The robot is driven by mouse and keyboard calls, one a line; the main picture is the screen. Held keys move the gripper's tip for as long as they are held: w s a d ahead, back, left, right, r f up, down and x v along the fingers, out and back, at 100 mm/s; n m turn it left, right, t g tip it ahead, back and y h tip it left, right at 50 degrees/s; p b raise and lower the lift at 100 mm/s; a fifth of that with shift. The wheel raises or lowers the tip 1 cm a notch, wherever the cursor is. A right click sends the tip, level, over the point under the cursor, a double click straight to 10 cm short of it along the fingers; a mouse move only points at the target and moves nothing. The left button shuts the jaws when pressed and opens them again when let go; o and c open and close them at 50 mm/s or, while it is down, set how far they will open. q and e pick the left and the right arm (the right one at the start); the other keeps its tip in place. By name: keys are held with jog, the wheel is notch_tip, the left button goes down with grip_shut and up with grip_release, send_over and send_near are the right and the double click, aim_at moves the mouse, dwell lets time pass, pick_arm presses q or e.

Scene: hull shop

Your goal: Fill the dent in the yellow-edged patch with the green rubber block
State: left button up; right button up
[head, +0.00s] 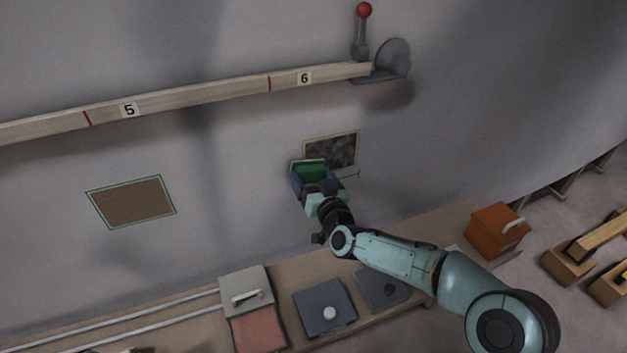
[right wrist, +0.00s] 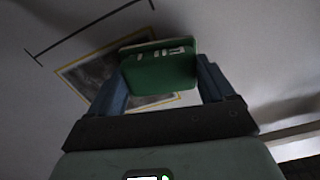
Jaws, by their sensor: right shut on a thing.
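The yellow-edged patch (head: 343,148) is on the grey hull wall, with a dark mottled surface inside a thin yellow outline. In the right wrist view the patch (right wrist: 88,76) shows behind and left of the block. The green rubber block (head: 309,170) is between the blue fingers of my right gripper (head: 317,180), which is shut on it. The block covers the patch's lower left part in the head view. In the right wrist view the block (right wrist: 160,72) has a pale far edge with small marks. I cannot tell whether it touches the wall. My left gripper is not in view.
A green-edged brown patch (head: 132,202) is on the wall at left. A numbered wooden batten (head: 200,97) runs above, ending at a red-knobbed lever (head: 364,12). Below stands a bench with a grey box (head: 247,285), a dark blue plate (head: 322,309) and an orange box (head: 494,232).

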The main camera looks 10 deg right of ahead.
jog(key=shift+w+a, duration=0.1)
jog(key=shift+w, duration=0.15)
